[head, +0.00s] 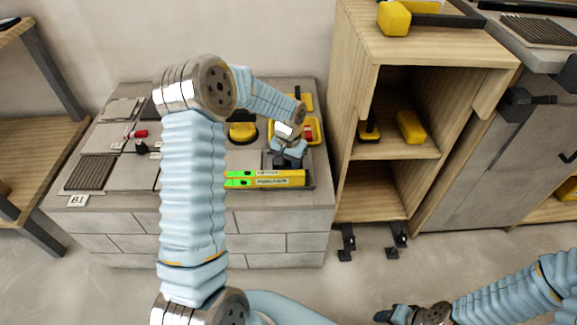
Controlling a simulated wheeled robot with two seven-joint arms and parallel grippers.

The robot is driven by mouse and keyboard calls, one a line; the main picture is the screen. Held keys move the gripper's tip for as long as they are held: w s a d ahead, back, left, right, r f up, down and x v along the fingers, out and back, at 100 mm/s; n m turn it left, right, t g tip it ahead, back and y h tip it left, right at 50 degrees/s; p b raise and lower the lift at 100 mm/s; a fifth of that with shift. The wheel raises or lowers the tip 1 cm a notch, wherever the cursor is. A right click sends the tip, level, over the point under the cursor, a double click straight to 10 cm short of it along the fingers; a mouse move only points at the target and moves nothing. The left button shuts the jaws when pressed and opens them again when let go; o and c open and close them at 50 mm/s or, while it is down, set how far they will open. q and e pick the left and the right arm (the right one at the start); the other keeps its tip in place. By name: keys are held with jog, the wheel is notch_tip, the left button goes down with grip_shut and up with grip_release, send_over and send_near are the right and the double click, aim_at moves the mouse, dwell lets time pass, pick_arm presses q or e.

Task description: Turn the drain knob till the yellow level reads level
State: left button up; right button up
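A yellow level (280,182) with bright green patches at its left end lies along the front right of the grey tiled block (280,215). My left gripper (287,160) points down just behind the level, over a dark part of the block top. Its fingers are too small and shaded to tell whether they are open or hold anything. I cannot make out the drain knob for certain; it may be hidden under the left gripper. My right gripper (383,316) is low at the bottom edge, away from the block, and its opening is unclear.
My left arm hides the middle of the block. Small red and black pieces (140,134) sit at its left, near a "B1" label (78,200). Yellow items (242,132) lie at the back. A wooden shelf unit (375,207) stands close on the right.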

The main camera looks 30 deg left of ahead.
pick_arm(q)
jog(key=o, duration=1)
jog(key=shift+o, duration=0.2)
notch_tip(320, 180, up, 14)
jog(key=shift+f, duration=0.1)
